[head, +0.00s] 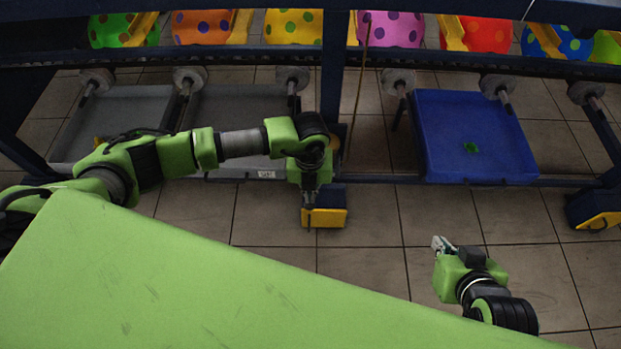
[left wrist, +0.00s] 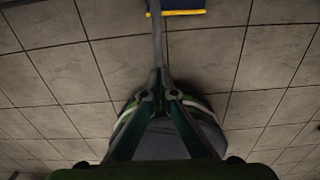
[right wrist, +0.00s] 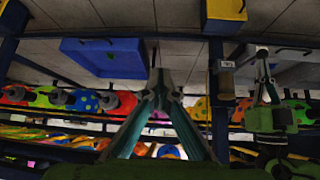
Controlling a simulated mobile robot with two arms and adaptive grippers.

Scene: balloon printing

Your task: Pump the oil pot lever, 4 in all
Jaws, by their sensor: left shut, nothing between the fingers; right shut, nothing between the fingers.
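No oil pot or lever shows clearly in the head view. A small tan, pot-like object (right wrist: 226,82) with a dark top shows in the right wrist view, beside my left arm; I cannot tell whether it is the oil pot. A tan edge (head: 336,144) shows behind my left wrist in the head view. My left gripper (head: 310,194) points down near the rack's centre foot, shut and empty. In the left wrist view a thin grey bar (left wrist: 158,42) runs beyond its fingertips; contact is unclear. My right gripper (head: 439,243) is shut and empty over bare floor.
A blue tray (head: 435,130) with a green patch lies under the rack at right; grey trays (head: 78,132) lie at left. A yellow and blue rack foot (head: 326,217) stands by my left gripper. Spotted, colourful shapes (head: 388,30) line the back. Tiled floor in front is clear.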

